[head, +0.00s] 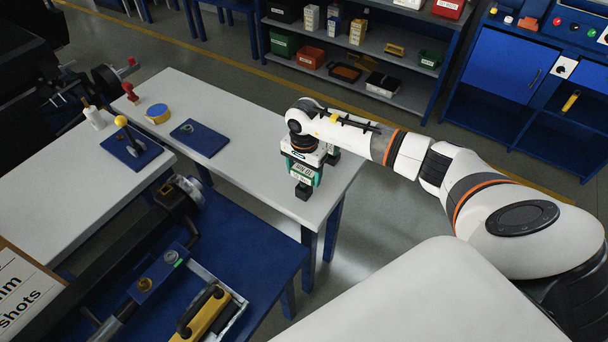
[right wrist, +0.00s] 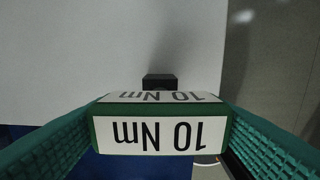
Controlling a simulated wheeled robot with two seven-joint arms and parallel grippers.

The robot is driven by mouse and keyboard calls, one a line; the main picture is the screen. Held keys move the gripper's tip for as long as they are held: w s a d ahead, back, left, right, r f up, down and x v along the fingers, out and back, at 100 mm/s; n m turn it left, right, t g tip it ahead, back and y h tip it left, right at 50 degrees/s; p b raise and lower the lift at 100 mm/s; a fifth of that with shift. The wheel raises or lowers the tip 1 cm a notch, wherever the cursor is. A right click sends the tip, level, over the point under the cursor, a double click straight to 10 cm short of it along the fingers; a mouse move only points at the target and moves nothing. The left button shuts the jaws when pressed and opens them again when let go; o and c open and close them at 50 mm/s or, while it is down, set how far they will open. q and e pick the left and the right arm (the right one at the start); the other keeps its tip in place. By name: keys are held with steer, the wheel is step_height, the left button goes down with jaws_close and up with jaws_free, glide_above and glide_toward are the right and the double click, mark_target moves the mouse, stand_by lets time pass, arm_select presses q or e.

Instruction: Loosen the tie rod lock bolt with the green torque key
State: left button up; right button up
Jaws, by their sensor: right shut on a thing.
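My right gripper (head: 312,172) is shut on the green torque key (head: 301,171), which carries white labels. In the right wrist view the key (right wrist: 160,132) reads 10 Nm and sits between the two teal finger pads. A small black block (right wrist: 160,81) shows just beyond it. The gripper hangs at the right front edge of the white table. A blue block (head: 158,272) on the blue bench at lower left bears two round bolt-like parts, with a grey rod (head: 118,318) beside it. I cannot tell for sure which part is the tie rod lock bolt. My left gripper is out of view.
A yellow-handled tool (head: 205,312) lies in a tray on the blue bench (head: 265,243). Shelves with bins (head: 312,57) stand behind.

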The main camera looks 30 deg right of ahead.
step_height(320, 180, up, 9)
steer(key=b, duration=0.2)
steer(key=shift+f+b, duration=0.1)
steer(key=shift+b, duration=0.3)
steer(key=shift+r, duration=0.65)
